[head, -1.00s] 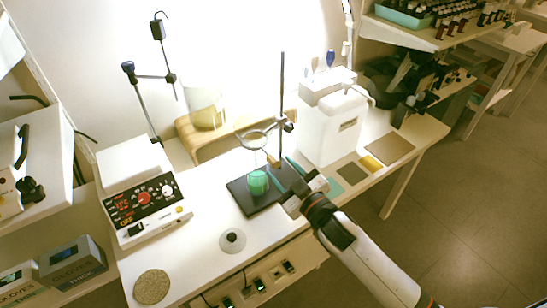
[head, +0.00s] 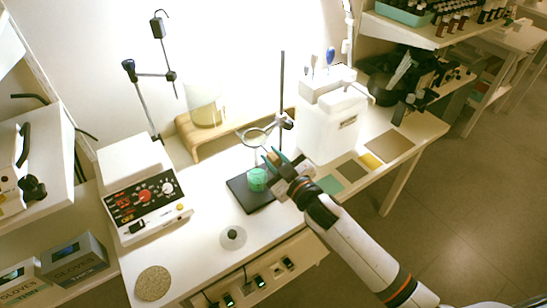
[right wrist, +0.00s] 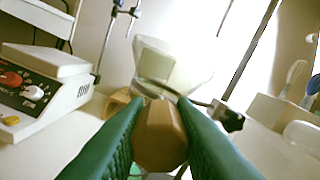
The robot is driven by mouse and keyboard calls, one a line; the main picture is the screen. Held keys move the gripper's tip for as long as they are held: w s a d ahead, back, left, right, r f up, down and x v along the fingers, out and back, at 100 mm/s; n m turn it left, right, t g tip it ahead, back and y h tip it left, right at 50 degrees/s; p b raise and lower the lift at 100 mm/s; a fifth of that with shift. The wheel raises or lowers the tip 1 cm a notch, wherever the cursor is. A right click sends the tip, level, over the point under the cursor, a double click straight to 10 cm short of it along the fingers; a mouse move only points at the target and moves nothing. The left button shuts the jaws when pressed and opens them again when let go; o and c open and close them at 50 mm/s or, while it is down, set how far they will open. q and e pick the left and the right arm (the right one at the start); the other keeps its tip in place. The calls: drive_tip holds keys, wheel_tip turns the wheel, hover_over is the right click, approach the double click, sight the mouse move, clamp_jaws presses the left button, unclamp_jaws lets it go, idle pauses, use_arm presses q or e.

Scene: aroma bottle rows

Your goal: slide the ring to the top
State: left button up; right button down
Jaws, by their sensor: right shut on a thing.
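The metal ring (head: 255,136) sits level, about midway up the dark upright rod (head: 282,85) of a stand, joined to it by a clamp (head: 287,121). The stand's black base (head: 240,196) rests on the bench. My right gripper (head: 272,157) is just below and in front of the ring. In the right wrist view its green fingers (right wrist: 160,128) are shut on a brown, faceted handle (right wrist: 160,138). The clamp also shows there (right wrist: 228,116), right of the handle; the handle's attachment to the ring is hidden. My left gripper is out of view.
A green glass vessel (head: 257,179) stands on the base below the ring. A white jug (head: 332,125) is close on the right. A beaker on a wooden stand (head: 200,135) is behind, and a control box (head: 145,195) is left. The rod above the clamp looks clear.

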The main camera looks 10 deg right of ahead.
drive_tip(key=shift+r, duration=0.1)
wheel_tip(320, 180, up, 17)
drive_tip(key=p, duration=1.4)
drive_tip(key=shift+p, duration=0.35)
drive_tip(key=c, duration=1.4)
unclamp_jaws()
drive_tip(key=shift+c, duration=0.2)
drive_tip(key=shift+o, duration=1.2)
drive_tip(key=shift+f, duration=0.2)
